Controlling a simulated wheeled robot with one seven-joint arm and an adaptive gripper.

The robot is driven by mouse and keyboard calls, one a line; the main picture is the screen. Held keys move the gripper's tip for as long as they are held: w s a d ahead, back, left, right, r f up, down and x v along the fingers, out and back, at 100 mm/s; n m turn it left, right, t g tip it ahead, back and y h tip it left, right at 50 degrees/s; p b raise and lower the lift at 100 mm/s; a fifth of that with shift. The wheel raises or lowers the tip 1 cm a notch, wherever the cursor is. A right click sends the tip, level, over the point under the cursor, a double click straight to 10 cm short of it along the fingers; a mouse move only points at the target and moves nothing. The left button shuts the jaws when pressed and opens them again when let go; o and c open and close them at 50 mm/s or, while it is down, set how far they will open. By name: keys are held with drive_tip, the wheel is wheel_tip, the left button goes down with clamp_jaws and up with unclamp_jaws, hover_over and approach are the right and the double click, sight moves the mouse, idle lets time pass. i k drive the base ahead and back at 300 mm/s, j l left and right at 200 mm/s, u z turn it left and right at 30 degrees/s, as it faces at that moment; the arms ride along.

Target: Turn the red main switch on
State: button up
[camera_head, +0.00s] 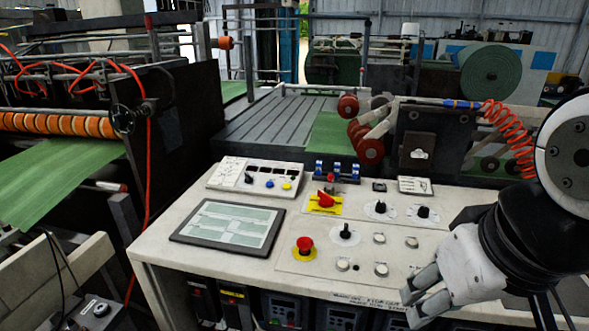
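The red main switch (325,199) is a red rotary knob on a yellow plate, on the top of the white control panel (160,246). Its handle looks slanted, but I cannot tell which position it is set to. My gripper (418,301) is at the lower right, over the front right edge of the panel. It is apart from the switch, to its right and nearer the camera. Two light grey fingers show with a gap between them, and nothing is seen held.
A red emergency button (305,246) on a yellow base sits in front of the switch. Black knobs (345,232) and white buttons stand nearby. A flat screen (229,227) lies to the left. Rollers and a red coiled hose (508,128) are behind the panel.

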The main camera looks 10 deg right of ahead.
sight(325, 201)
drive_tip(key=i+j+z, duration=0.15)
drive_tip(key=j, duration=0.2)
drive_tip(key=i+j+z, duration=0.15)
drive_tip(key=j, duration=0.2)
drive_tip(key=i+j+z, duration=0.15)
drive_tip(key=j, duration=0.25)
drive_tip(key=i+j+z, duration=0.15)
drive_tip(key=j, duration=0.25)
